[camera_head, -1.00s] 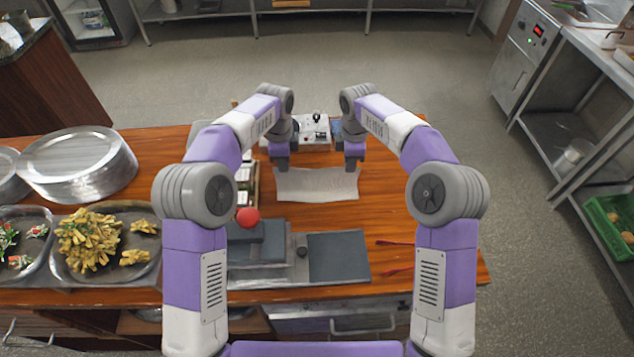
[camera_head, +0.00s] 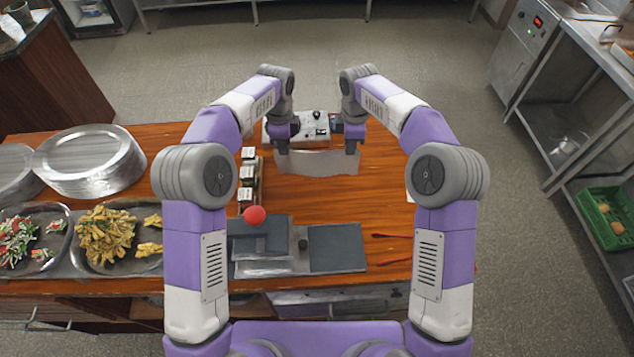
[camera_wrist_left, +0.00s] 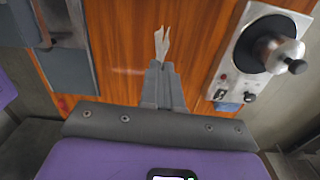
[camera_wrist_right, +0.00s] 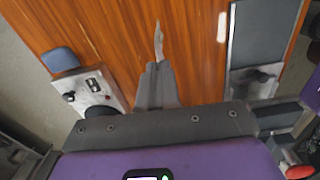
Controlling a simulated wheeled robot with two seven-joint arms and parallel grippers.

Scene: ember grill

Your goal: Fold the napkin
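The napkin (camera_head: 318,163) is a pale grey-white cloth stretched between my two grippers in the head view. Its upper edge runs from one gripper to the other, and its body hangs or slopes toward the near side. My left gripper (camera_head: 282,149) is at its left corner and my right gripper (camera_head: 352,149) at its right corner. In the left wrist view the fingers are together with the napkin (camera_wrist_left: 161,46) seen as a thin strip at their tips. The right wrist view likewise shows closed fingers with a strip of napkin (camera_wrist_right: 158,42).
A metal appliance (camera_head: 300,128) with knobs stands just behind the napkin. A row of small labelled containers (camera_head: 247,180) is to its left. The wooden counter (camera_head: 385,200) is clear right of the napkin.

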